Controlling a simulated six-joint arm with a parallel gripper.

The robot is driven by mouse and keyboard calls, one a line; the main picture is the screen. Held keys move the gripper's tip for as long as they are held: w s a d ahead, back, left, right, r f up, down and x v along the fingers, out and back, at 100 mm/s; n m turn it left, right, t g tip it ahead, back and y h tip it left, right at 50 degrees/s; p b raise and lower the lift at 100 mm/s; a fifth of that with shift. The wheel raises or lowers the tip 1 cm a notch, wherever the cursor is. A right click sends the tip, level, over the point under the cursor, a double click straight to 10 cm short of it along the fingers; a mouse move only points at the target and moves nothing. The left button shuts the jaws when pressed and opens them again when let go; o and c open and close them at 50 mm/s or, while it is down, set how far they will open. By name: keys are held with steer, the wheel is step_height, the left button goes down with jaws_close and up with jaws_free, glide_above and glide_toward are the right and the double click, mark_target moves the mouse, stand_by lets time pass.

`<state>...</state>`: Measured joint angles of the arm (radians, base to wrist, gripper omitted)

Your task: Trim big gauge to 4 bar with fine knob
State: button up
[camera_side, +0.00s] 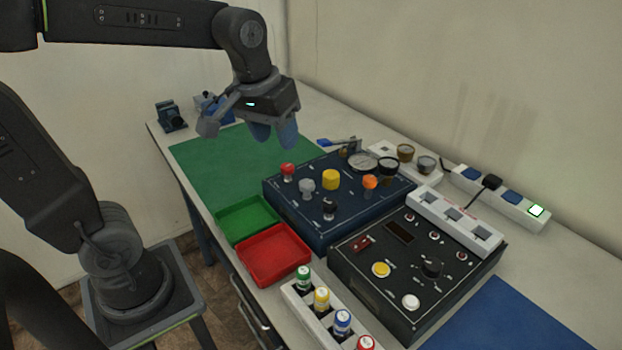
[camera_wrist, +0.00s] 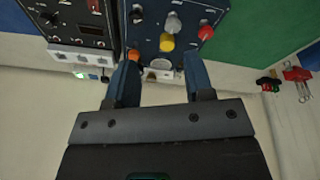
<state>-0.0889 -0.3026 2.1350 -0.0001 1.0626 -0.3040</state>
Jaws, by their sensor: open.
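The dark blue panel (camera_side: 290,205) carries a red knob (camera_side: 288,170), a grey knob (camera_side: 307,187), a yellow knob (camera_side: 330,179), an orange knob (camera_side: 370,182) and a black knob (camera_side: 329,208). I cannot read which one is the fine knob. A large round gauge (camera_side: 363,162) sits at the panel's back edge; its needle and reading are too small to tell. My gripper (camera_side: 274,136) is open and empty, above the panel's back left side, touching nothing. In the wrist view my gripper (camera_wrist: 160,65) shows its fingers apart, with the yellow knob (camera_wrist: 167,43) beyond them.
A black panel (camera_side: 350,270) with buttons stands to the right. Green (camera_side: 248,232) and red (camera_side: 246,277) trays lie in front, near a white rack (camera_side: 291,295) of bottles. A power strip (camera_side: 480,188) lies by the wall. The green mat (camera_side: 215,160) is largely clear.

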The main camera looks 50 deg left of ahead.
mark_target(307, 183)
steer(key=shift+o, duration=1.2)
steer(key=w+a+f+n+g, duration=0.2)
steer(key=w+a+f+n, duration=0.1)
steer(key=w, duration=0.6)
steer(key=shift+a+n+g, duration=0.4)
steer(key=shift+a+n, duration=0.15)
steer(key=shift+n, duration=0.05)
steer(key=f, duration=1.4)
steer(key=shift+w+a+f, duration=0.1)
steer(key=shift+w, duration=0.1)
steer(key=shift+c, duration=0.2)
steer(key=c, duration=0.9)
